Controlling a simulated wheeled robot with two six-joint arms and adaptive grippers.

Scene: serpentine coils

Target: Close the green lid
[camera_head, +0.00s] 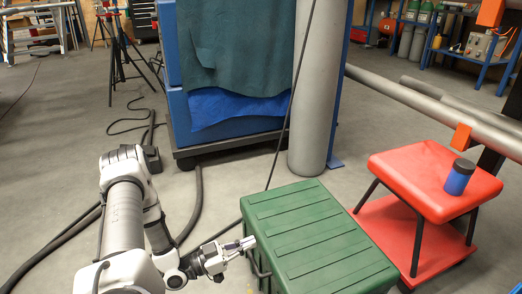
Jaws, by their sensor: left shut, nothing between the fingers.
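The green lid (318,232) is a ribbed panel on top of a green box (268,262) on the floor at lower centre. It looks flat on the box, with no gap that I can make out. My left gripper (251,241) is shut and empty at the lid's left edge, near its middle. I cannot tell whether the fingertips touch the lid. The lower end of the box is cut off by the picture's edge. My right gripper is not in view.
A red stool (425,175) with a dark blue jar (459,177) stands right of the box. A blue cart (225,120) with draped cloth and a grey cylinder (321,90) stand behind. Black cables lie on the floor at left.

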